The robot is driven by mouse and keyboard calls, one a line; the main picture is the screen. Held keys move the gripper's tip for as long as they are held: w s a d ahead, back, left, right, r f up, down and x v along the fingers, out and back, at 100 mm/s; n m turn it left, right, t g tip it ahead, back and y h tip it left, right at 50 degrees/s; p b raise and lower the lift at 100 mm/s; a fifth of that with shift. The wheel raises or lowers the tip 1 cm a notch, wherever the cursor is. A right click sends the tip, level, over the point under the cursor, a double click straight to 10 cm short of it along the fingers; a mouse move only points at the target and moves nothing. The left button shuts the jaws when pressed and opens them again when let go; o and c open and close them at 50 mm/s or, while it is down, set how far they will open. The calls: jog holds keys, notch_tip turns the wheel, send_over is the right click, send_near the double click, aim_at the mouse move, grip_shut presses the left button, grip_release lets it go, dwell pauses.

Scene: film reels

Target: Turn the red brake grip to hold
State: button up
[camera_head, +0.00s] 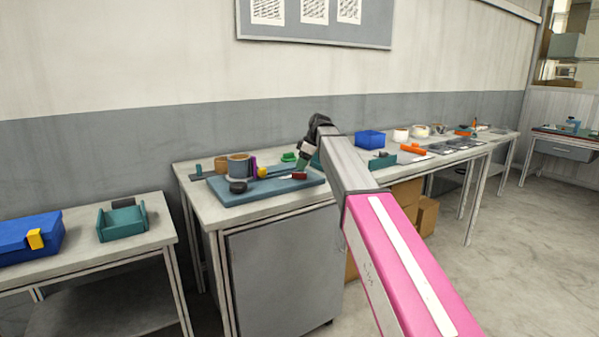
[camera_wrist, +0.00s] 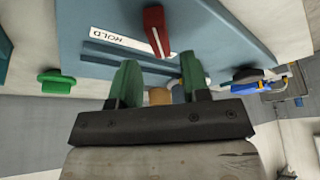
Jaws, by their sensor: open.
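The red brake grip (camera_head: 299,176) is on the right part of the blue-grey board (camera_head: 245,196) on the middle table. In the wrist view the grip (camera_wrist: 156,30) is a short red bar with a pale line at its tip. I see no contact. In the head view my gripper (camera_head: 306,158) is over the board, close to the grip.
A blue box (camera_head: 370,139) stands farther right. A teal tray (camera_head: 122,222) is on the left table.

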aim_at(298, 173)
jog(key=shift+x, duration=1.85)
jog(key=shift+s, duration=0.1)
grip_shut()
